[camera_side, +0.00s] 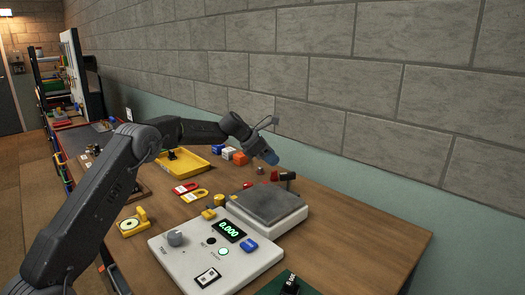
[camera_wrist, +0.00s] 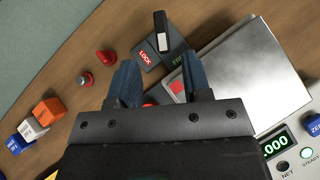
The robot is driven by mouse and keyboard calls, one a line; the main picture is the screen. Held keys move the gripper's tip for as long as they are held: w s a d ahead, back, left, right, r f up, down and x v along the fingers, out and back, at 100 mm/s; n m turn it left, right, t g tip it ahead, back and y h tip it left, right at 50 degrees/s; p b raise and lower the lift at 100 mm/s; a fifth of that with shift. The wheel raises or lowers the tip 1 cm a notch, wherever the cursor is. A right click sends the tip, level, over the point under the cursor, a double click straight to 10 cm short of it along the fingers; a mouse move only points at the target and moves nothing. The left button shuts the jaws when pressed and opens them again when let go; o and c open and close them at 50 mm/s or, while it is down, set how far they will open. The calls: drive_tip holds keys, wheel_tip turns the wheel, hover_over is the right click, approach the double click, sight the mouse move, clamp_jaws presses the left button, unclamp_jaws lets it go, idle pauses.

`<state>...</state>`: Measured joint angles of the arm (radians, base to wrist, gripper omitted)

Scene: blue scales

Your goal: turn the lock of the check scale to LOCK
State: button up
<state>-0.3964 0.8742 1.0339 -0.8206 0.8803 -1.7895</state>
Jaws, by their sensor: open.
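The check scale has a white body with a green 0.000 display (camera_side: 229,230) and a grey pan (camera_side: 268,204); the bare metal pan fills the right of the wrist view (camera_wrist: 250,70). Its lock is a dark plate (camera_wrist: 153,74) beside the pan, with red LOCK at left and a partly hidden green word at right. A black lever (camera_wrist: 160,22) with a pale face stands at the plate's far edge; I cannot tell which word it is set to. My gripper (camera_side: 268,157) is open and empty, above and behind the pan. Its blue fingertips (camera_wrist: 157,80) show near the plate.
Red knobs (camera_wrist: 106,57) stand left of the lock plate. Orange, white and blue blocks (camera_side: 240,158) lie near the wall, beside a yellow tray (camera_side: 190,163). The wall runs close behind the bench. The bench's right end (camera_side: 370,235) is clear.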

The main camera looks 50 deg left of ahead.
drive_tip(key=shift+v, duration=1.9)
